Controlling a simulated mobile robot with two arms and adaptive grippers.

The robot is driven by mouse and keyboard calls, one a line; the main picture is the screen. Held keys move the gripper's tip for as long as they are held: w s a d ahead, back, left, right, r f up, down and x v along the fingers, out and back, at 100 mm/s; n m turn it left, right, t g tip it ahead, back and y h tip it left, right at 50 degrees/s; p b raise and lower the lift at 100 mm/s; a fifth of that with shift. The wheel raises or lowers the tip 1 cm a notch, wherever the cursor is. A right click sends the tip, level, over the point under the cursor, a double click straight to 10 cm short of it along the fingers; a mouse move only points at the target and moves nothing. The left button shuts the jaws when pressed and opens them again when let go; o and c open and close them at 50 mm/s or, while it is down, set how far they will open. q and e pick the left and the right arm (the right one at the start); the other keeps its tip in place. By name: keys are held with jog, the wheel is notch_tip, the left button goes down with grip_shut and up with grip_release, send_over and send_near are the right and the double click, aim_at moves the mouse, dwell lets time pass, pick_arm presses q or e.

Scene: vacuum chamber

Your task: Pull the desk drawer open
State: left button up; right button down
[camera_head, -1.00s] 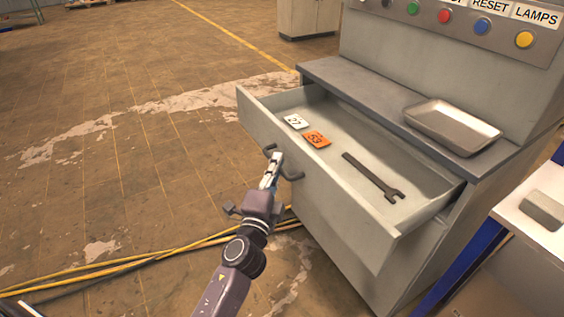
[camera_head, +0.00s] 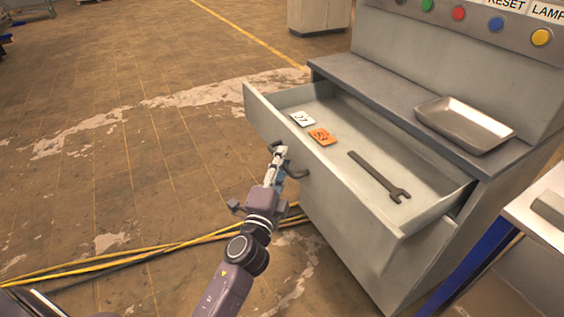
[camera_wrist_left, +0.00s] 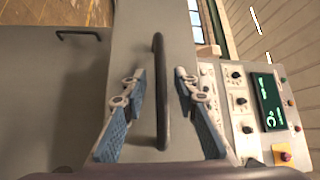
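The grey desk drawer (camera_head: 345,205) is pulled well out of the desk (camera_head: 432,85). Inside lie a white tag (camera_head: 301,119), an orange tag (camera_head: 322,137) and a dark wrench (camera_head: 378,177). The dark bar handle (camera_head: 297,172) is on the drawer front. My left gripper (camera_head: 274,160) is at the handle. In the left wrist view, the two blue-padded fingers of the left gripper (camera_wrist_left: 162,112) are apart, one on each side of the handle (camera_wrist_left: 161,85), with visible gaps. My right gripper is not in view.
A metal tray (camera_head: 465,122) sits on the desk ledge, below a panel of coloured buttons. A white-topped table (camera_head: 545,205) with blue legs stands close at the right. Yellow cables (camera_head: 150,252) lie on the floor by the drawer.

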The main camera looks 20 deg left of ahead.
pick_arm(q)
jog(key=shift+s, duration=0.2)
jog(key=s+d+f, duration=0.1)
jog(key=s, duration=0.6)
dwell(0.3)
